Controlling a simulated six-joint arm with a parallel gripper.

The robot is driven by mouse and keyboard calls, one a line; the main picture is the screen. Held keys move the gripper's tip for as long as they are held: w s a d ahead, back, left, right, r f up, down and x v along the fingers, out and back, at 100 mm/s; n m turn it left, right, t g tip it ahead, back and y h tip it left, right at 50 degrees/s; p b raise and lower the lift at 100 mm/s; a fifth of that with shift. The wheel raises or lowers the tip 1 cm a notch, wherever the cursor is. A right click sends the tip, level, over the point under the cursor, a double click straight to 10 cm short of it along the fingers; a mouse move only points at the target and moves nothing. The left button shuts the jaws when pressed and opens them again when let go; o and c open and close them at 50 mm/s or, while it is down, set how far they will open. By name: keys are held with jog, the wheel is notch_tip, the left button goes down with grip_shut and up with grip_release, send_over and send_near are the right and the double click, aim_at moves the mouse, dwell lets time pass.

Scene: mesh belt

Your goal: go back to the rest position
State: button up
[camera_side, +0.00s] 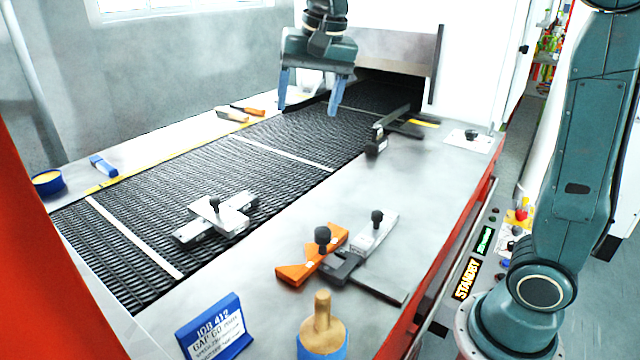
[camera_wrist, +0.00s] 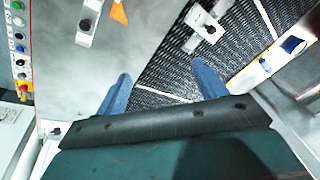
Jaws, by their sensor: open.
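My gripper (camera_side: 308,105) hangs above the far part of the black mesh belt (camera_side: 290,148), in front of the dark tunnel opening. Its two blue fingers are spread apart with nothing between them. In the wrist view the gripper (camera_wrist: 160,85) also shows open and empty, with belt and a pale cross strip beyond it. The fingers look clear of the belt in the side view.
A grey block with a black knob (camera_side: 218,214) lies on the belt. On the near ledge are an orange block (camera_side: 312,254), a grey knobbed block (camera_side: 375,235), a blue sign (camera_side: 214,328) and a wooden-handled tool (camera_side: 322,325). A dark clamp (camera_side: 377,140) stands at the belt's edge.

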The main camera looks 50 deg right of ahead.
jog(key=s+f+n+t, duration=0.1)
jog(key=s+f+n, duration=0.3)
jog(key=s, duration=0.7)
jog(key=s+f+n+t, duration=0.1)
jog(key=s+f+n, duration=0.3)
jog(key=s, duration=0.7)
jog(key=shift+s+d+f+n+t, duration=0.25)
jog(key=shift+s+f+n+t, duration=0.05)
jog(key=shift+s+n+t, duration=0.1)
